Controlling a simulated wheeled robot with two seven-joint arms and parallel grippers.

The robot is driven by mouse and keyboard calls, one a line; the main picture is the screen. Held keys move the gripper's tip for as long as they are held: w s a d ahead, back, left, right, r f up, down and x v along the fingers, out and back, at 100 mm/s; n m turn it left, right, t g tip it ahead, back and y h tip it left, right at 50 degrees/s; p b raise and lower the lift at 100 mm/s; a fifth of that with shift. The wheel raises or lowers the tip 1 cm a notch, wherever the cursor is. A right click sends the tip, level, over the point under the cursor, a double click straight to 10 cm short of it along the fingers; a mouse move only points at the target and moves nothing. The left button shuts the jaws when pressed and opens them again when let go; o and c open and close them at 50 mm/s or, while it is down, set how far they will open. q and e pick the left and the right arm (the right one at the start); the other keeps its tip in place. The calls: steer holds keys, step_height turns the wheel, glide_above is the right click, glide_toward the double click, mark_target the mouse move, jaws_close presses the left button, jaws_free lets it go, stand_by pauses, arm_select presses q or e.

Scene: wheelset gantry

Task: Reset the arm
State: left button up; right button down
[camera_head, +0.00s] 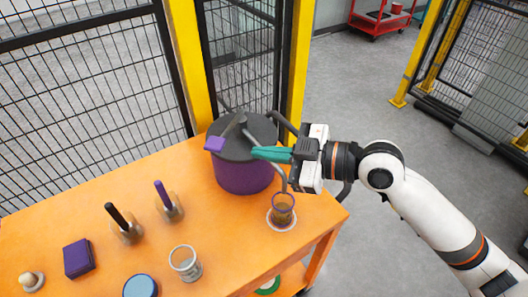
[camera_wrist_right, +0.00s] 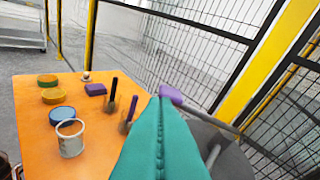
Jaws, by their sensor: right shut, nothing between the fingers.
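My right gripper (camera_head: 256,153) comes in from the right in the head view, its green fingers closed together with nothing between them. The fingers also fill the lower middle of the wrist view (camera_wrist_right: 162,140). They are in front of the dark lid of a purple pot (camera_head: 243,177); I cannot tell whether they touch it. A purple-tipped lever (camera_head: 216,143) rises over the lid beside the fingertips. A small brown-filled glass (camera_head: 283,208) stands on a white-rimmed coaster below the gripper. My left gripper is not in view.
The orange table (camera_head: 225,260) also holds a clear jar (camera_head: 185,262), a blue-lidded tin (camera_head: 140,286), a purple box (camera_head: 78,258) and two holders with upright handles (camera_head: 124,226). A black mesh fence with yellow posts (camera_head: 190,60) stands behind the table. Open floor lies right of it.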

steer(key=shift+f, duration=0.1)
stand_by(0.5)
step_height(320, 180, down, 9)
steer(key=s+d+m+t+h, duration=0.1)
steer(key=s+d+m+h, duration=0.1)
steer(key=s+m+h, duration=0.15)
steer(key=s+d+f+m+g+h, duration=0.3)
steer(key=s+d+f+m+h, duration=0.9)
steer(key=s+d+f, duration=0.55)
step_height(320, 180, down, 25)
steer(key=w+g+y, duration=0.1)
steer(key=s+d+f, duration=0.2)
steer(key=s+f, duration=0.6)
steer(key=s+d+f+g, duration=0.1)
steer(key=s+f, duration=0.7)
steer(key=shift+s+d+f, duration=0.15)
steer(key=shift+s+d, duration=0.1)
steer(key=shift+d, duration=0.1)
